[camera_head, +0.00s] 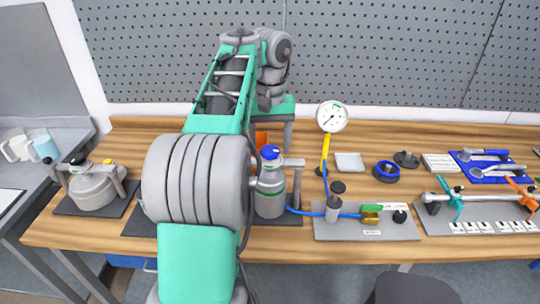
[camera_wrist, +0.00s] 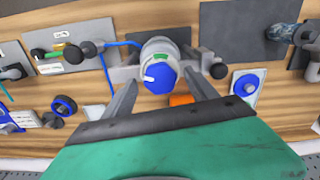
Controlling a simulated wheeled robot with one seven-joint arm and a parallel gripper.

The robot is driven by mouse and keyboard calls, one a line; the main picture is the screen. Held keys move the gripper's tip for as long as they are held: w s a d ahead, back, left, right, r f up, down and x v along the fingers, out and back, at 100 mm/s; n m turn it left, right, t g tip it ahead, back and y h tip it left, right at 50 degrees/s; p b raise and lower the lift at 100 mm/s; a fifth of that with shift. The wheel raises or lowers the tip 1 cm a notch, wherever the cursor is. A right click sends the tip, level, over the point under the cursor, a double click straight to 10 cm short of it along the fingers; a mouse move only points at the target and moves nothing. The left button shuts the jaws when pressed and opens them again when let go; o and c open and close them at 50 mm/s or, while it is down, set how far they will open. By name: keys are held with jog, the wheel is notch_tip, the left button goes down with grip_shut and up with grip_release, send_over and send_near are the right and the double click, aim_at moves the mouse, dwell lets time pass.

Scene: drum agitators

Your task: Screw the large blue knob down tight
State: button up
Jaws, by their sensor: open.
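The large blue knob (camera_head: 270,152) sits on top of a grey cylindrical vessel (camera_head: 270,197) in a clamp stand, just right of my arm. In the wrist view the knob (camera_wrist: 160,77) is seen from above, with a white mark on its left side. My gripper (camera_wrist: 162,82) is open and empty, its two grey fingers on either side of the knob with gaps. I cannot tell whether the fingertips reach down to the knob's level. In the head view my gripper is above and behind the knob, its fingers partly hidden.
A dial gauge (camera_head: 332,116) and a board with a valve (camera_head: 370,216) are to the right, joined by blue hose. An orange object (camera_wrist: 181,99) lies near the vessel. A perforated wall closes the back.

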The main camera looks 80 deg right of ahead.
jog(key=shift+f, duration=0.15)
jog(key=shift+c, duration=0.6)
jog(key=c, duration=1.3)
jog(key=shift+m, duration=0.3)
jog(key=m, duration=0.3)
jog(key=shift+m, duration=0.3)
jog(key=m, duration=0.3)
jog(key=shift+m, duration=0.3)
jog(key=m, duration=0.6)
jog(key=shift+d+m, duration=0.1)
jog(key=shift+m, duration=0.3)
